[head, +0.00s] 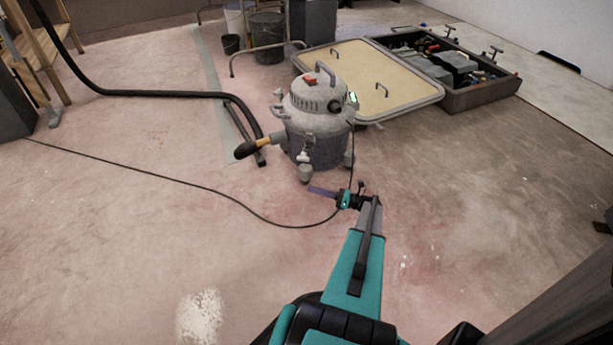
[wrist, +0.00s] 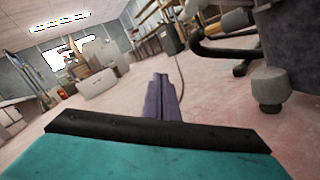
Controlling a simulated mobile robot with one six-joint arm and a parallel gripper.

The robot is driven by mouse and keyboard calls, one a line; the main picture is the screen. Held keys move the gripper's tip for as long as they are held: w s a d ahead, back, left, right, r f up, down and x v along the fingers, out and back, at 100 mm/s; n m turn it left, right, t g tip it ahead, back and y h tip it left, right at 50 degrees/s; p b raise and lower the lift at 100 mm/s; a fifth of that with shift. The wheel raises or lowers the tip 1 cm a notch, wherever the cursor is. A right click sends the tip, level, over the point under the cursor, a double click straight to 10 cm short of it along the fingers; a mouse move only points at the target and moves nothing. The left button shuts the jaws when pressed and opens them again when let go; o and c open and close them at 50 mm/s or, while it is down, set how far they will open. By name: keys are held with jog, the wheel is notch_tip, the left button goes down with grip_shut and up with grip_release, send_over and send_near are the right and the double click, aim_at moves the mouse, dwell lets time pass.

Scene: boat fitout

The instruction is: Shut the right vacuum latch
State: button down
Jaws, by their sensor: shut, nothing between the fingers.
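The vacuum (head: 312,138) stands upright on the floor, a dark drum with a grey lid and a top handle. A small pale fitting (head: 304,156) shows on its near side, and a black part with a green-lit spot (head: 352,97) sits at the lid's right edge. I cannot tell which is the right latch or whether it is open. My gripper (head: 312,190) is shut and empty, in front of the vacuum near its base, apart from it. In the wrist view, my purple fingers (wrist: 163,88) are together and the vacuum's lower side (wrist: 288,45) shows at right.
A hose with an orange cuff (head: 268,143) leaves the vacuum to the left. A thin cable (head: 180,178) crosses the floor by my gripper. An open toolbox (head: 482,92) with a flat lid (head: 400,98) lies behind. The floor at front left is clear.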

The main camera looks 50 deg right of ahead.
aim_at(305, 155)
jog(key=s+d+m+t+h, duration=0.1)
jog(key=s+d, duration=0.1)
jog(key=d, duration=0.3)
jog(key=shift+s+d+m+b, duration=0.3)
jog(key=shift+s+m+b, duration=0.05)
jog(key=shift+m+b, duration=0.05)
jog(key=w+a+r+b, duration=0.1)
jog(key=w+r+b, duration=0.4)
jog(key=w, duration=0.5)
jog(key=shift+w+a+r, duration=0.15)
jog(key=shift+w+a, duration=0.05)
jog(key=shift+a, duration=0.05)
